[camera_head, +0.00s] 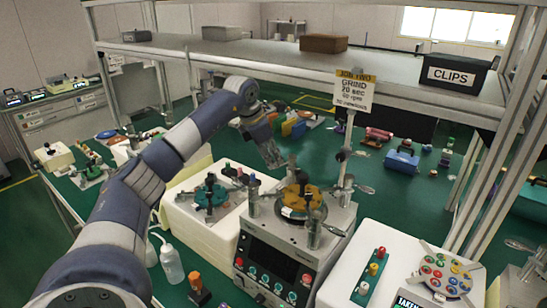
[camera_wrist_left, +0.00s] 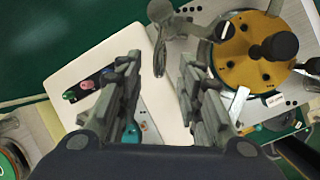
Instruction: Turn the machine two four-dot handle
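A grey machine (camera_head: 275,245) with a round gold plate (camera_head: 298,198) stands at the centre of the head view. The gold plate (camera_wrist_left: 258,62) also shows at right in the left wrist view, with a dark knob on top. A grey metal lever handle (camera_wrist_left: 160,38) with a rounded end stands left of the plate, beyond my fingertips. Small black dots show near it, too small to count surely. My left gripper (camera_wrist_left: 162,75) is open and empty, above and apart from the handle. In the head view my left gripper (camera_head: 272,158) hangs behind the machine's left side. My right gripper is out of view.
A placard (camera_head: 354,90) reading "JOB TWO" stands behind the machine. A white block (camera_head: 205,233) with a green-plated unit (camera_head: 210,196) is on its left; another white block (camera_head: 390,245) is on its right. A shelf (camera_head: 270,54) crosses overhead.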

